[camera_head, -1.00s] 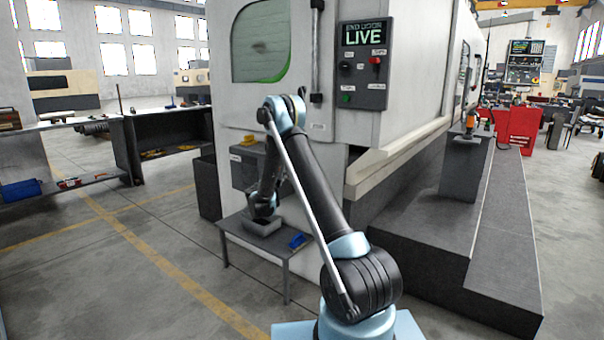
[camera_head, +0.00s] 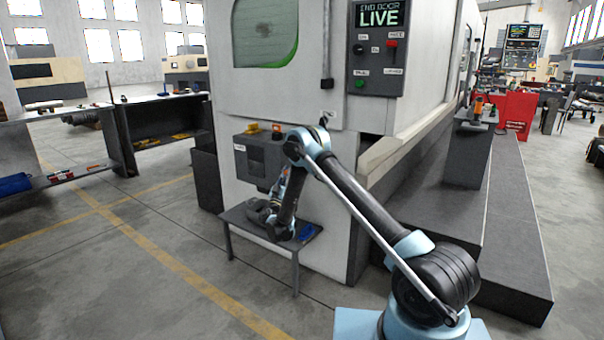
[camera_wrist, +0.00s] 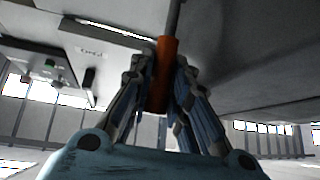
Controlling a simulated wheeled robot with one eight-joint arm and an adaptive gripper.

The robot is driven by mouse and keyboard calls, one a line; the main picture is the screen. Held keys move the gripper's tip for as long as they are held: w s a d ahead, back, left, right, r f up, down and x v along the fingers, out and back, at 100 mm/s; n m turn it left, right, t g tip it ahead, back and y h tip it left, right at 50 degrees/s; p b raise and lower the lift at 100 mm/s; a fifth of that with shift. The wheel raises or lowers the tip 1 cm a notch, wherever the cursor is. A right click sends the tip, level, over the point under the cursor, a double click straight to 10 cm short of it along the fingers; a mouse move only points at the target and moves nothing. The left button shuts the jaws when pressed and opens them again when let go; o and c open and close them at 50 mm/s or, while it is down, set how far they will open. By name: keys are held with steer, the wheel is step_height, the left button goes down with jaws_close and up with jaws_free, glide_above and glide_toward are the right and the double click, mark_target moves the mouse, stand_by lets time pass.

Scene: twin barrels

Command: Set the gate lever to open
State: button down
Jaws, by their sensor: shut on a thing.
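In the wrist view my gripper (camera_wrist: 160,88) is shut on an orange handle (camera_wrist: 166,62) at the end of a grey rod (camera_wrist: 174,16). The handle looks like that of the gate lever. The fingers lie on both sides of it, and its lower part is partly covered. In the head view my forearm and wrist reach down to the front of the pale machine (camera_head: 300,190), beside a grey box with yellow and orange parts on top. The lever is hidden there, and any open or shut marking is not readable.
A small grey table (camera_head: 248,232) stands under my wrist, with a blue item (camera_head: 307,231) on it. A control panel (camera_head: 377,48) reading "LIVE" is on the machine above. Dark steps (camera_head: 470,235) lie to the right.

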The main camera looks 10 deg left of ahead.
steer(key=shift+a+f, duration=0.1)
steer(key=shift+f, duration=0.05)
stand_by(0.4)
steer(key=c, duration=1.5)
jaws_free()
steer(key=shift+w, duration=0.1)
steer(key=v, duration=1.2)
steer(key=shift+f, duration=0.2)
